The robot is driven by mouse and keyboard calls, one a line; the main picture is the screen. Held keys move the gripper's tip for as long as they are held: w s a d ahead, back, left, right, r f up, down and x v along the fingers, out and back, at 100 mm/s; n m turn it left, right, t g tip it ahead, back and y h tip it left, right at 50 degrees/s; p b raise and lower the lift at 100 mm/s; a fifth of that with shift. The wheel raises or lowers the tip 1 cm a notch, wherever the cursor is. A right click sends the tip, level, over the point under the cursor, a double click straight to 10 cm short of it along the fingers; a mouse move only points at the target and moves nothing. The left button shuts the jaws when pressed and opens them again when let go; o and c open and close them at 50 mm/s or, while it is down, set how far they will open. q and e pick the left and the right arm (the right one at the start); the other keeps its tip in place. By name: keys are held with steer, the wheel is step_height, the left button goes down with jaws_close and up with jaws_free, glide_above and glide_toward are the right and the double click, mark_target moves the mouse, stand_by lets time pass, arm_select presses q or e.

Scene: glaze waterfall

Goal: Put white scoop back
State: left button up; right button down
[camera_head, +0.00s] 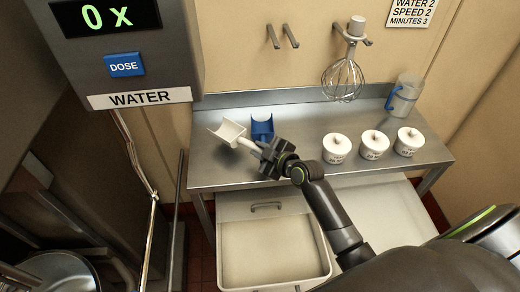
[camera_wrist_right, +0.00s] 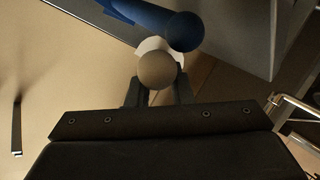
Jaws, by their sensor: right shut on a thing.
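The white scoop (camera_head: 228,132) is at the left part of the steel table (camera_head: 205,178), with its bowl to the left and its handle running right into my right gripper (camera_head: 270,156). My right gripper is shut on this handle. In the right wrist view the handle's round end (camera_wrist_right: 157,71) shows between the fingers. I cannot tell whether the scoop touches the table. A blue scoop (camera_head: 262,128) is just right of the white one, partly hidden by my gripper. Its handle (camera_wrist_right: 185,31) shows close by in the right wrist view. My left gripper is not in view.
Three white tubs (camera_head: 336,148) stand right of the scoops, and a clear jug (camera_head: 403,97) is behind them. A whisk (camera_head: 345,78) hangs on the wall beside two empty hooks (camera_head: 281,38). An open drawer (camera_head: 273,250) is below the table. A water dispenser (camera_head: 120,50) is at left.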

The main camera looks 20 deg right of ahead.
steer(key=shift+f, duration=0.3)
steer(key=c, duration=1.3)
jaws_free()
steer(key=shift+r, duration=0.15)
steer(key=shift+r+p, duration=0.55)
steer(key=b+v, duration=0.2)
steer(key=v, duration=1)
steer(key=shift+f+b, duration=0.15)
steer(key=shift+b, duration=0.25)
